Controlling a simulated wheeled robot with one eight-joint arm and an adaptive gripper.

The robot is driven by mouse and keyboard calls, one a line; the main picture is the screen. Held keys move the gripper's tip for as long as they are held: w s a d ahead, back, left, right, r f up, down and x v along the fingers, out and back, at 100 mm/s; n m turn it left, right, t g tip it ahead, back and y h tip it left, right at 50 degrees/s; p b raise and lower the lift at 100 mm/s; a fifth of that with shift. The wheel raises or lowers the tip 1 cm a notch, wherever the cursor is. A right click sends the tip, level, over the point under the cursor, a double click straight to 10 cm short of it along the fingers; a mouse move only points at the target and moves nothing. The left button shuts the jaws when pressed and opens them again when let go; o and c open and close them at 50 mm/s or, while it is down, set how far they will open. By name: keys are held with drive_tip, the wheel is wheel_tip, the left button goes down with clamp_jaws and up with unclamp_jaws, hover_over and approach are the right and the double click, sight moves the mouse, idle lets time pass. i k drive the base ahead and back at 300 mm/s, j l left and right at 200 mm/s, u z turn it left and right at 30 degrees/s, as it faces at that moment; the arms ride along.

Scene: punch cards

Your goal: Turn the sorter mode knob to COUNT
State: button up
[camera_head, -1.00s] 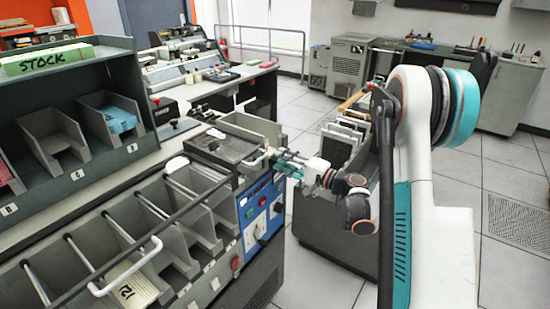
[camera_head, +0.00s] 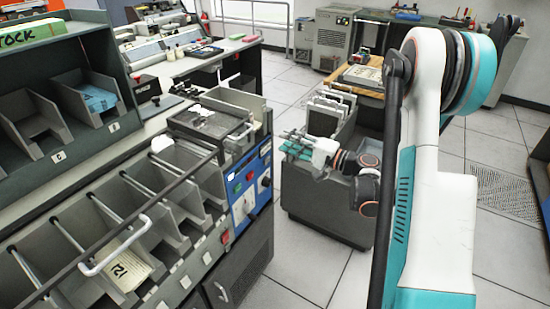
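The sorter (camera_head: 185,190) stands at the left, with a row of grey card pockets. Its blue control panel (camera_head: 250,192) is on the end face to the right. A round dark knob (camera_head: 265,181) shows on the panel, with a red and a green button beside it. The knob's labels are too small to read. My gripper (camera_head: 290,146) is at the end of the folded arm, to the right of the panel and apart from it. It points left toward the sorter. Its fingers are too small to tell whether they are open or shut.
A dark grey card bin unit (camera_head: 325,205) stands right of the sorter, behind my arm. A bundle marked 12 (camera_head: 127,268) lies in a sorter pocket, near a white handle (camera_head: 115,248). A shelf (camera_head: 60,95) rises at the left. Floor is clear between sorter and bin unit.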

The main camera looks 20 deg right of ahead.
sight(266, 181)
drive_tip(key=k+l+u, duration=0.5)
drive_tip(key=k, duration=0.35)
drive_tip(key=i+j, duration=0.1)
drive_tip(key=i, duration=0.35)
